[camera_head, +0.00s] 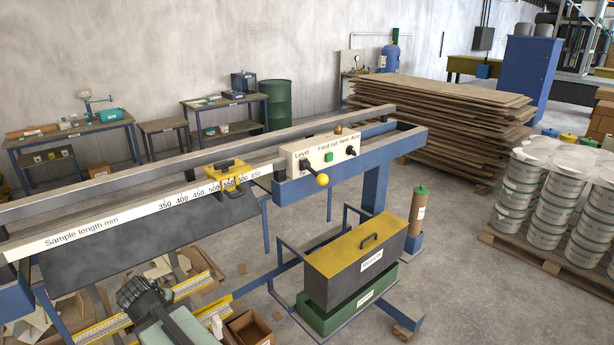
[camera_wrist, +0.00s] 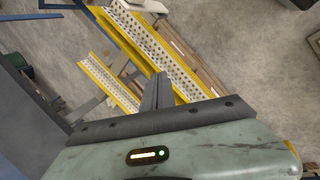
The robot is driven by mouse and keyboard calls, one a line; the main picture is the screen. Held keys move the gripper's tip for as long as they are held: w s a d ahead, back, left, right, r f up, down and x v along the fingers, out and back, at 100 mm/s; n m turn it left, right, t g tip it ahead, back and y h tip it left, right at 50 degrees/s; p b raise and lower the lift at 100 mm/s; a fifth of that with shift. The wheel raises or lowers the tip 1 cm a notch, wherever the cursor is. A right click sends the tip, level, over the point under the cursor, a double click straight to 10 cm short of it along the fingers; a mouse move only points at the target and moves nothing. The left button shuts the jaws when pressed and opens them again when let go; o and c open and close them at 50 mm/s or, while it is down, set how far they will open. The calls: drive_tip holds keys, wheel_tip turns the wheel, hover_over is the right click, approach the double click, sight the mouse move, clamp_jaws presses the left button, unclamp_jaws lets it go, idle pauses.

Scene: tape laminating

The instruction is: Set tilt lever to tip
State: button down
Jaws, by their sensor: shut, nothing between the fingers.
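The tilt lever with its yellow ball knob (camera_head: 322,180) sticks out from the front of the white control box (camera_head: 327,152). Its arm slants down to the right from a pivot near the left end of the box. "Level" is printed above the pivot; a short label below it is partly hidden and too small to read surely. My gripper (camera_head: 135,288) is low at the left in the head view, well away from the lever and below the machine's rail. In the wrist view its fingers (camera_wrist: 158,92) are together and empty. The lever does not show in the wrist view.
A green button (camera_head: 328,157) and a black selector (camera_head: 350,151) share the box. A yellow slider stop (camera_head: 231,176) sits on the length scale. Yellow-edged roller tracks (camera_wrist: 150,50) lie below my gripper. A yellow-topped grey box (camera_head: 355,262) stands below the control box.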

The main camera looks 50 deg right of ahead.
drive_tip(key=d+r+n+t+h+p, duration=0.1)
drive_tip(key=d+r+n+h+p, duration=0.5)
drive_tip(key=d+r+p, duration=1.2)
drive_tip(key=s+d+r+m+g+h+p, duration=0.1)
drive_tip(key=s+d+r+p, duration=0.1)
drive_tip(key=s+d+r, duration=0.35)
drive_tip(key=s+d+r+g+p, duration=0.1)
drive_tip(key=s+d+r+p, duration=0.1)
drive_tip(key=d+r, duration=0.55)
drive_tip(key=s+d+r+m+h+p, duration=0.15)
drive_tip(key=s+d+r, duration=0.25)
drive_tip(key=d, duration=0.4)
drive_tip(key=b, duration=0.7)
approach(320, 179)
drive_tip(key=shift+g+y, duration=0.25)
drive_tip(key=shift+g, duration=0.05)
drive_tip(key=x, duration=0.6)
drive_tip(key=shift+w+d, duration=0.15)
drive_tip(key=shift+d+f, duration=0.1)
drive_tip(key=shift+d, duration=0.25)
